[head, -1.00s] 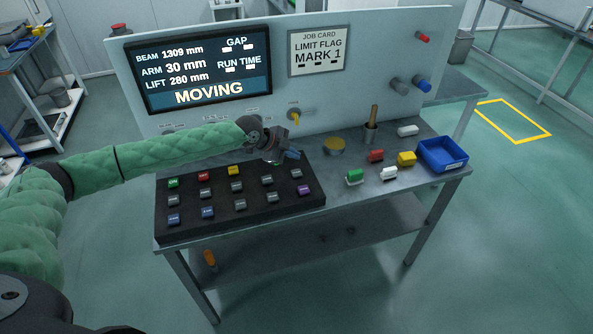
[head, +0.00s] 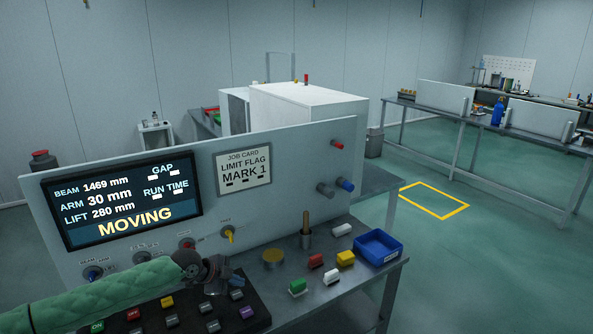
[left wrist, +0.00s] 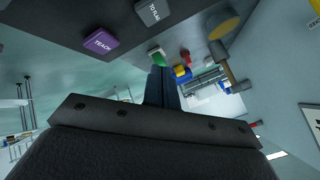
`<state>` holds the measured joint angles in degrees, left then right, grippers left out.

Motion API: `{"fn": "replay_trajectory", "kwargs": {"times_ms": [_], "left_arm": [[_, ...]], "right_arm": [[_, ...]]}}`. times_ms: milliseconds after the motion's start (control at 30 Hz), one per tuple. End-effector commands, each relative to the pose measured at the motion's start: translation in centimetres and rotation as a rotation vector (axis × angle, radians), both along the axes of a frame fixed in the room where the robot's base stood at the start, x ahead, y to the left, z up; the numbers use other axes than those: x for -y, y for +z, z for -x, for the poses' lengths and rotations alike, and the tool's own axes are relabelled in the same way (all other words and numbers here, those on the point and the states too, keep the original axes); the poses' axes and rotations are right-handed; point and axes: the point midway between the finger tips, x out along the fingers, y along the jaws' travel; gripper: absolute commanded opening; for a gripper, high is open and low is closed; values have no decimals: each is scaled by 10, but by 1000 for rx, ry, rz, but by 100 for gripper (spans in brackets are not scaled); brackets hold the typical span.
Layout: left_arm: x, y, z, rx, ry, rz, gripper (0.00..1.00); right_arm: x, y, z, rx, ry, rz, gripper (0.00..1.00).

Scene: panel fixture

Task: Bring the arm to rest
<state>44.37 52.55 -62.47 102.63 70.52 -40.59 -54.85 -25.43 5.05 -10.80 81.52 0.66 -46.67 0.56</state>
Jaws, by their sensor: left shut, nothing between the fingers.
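My left arm in its green sleeve comes in from the lower left in the head view. My left gripper (head: 232,284) is above the black button box (head: 252,318), in front of the panel (head: 285,200). Its fingers are shut and empty; they also show together in the left wrist view (left wrist: 161,88). The wrist view shows a purple TEACH button (left wrist: 101,41) and a grey button (left wrist: 153,11) nearby. The panel's screen (head: 122,200) reads BEAM 1469 mm, ARM 30 mm, LIFT 280 mm and MOVING. The job card (head: 243,170) reads LIMIT FLAG, MARK 1. My right gripper is not in view.
A yellow knob (head: 228,236) is on the panel. A yellow floor square (head: 435,201) lies beyond.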

Motion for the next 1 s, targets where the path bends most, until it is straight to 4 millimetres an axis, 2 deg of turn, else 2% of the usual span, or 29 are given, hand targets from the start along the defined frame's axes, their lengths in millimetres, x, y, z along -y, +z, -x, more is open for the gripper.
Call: {"fn": "replay_trajectory", "kwargs": {"times_ms": [33, 200, 500, 733, 1000], "left_arm": [[16, -10, 12, -18, -10, 7, 0], [67, -33, 54, -71, -18, 27, 0], [133, -56, 124, -153, 30, 69, 0], [161, -65, 173, -213, 123, 103, 0], [168, -70, 223, -288, 294, 142, 0]], "right_arm": [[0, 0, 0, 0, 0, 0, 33], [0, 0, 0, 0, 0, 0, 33], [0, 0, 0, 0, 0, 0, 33], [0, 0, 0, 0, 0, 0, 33], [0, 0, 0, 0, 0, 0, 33]]}}
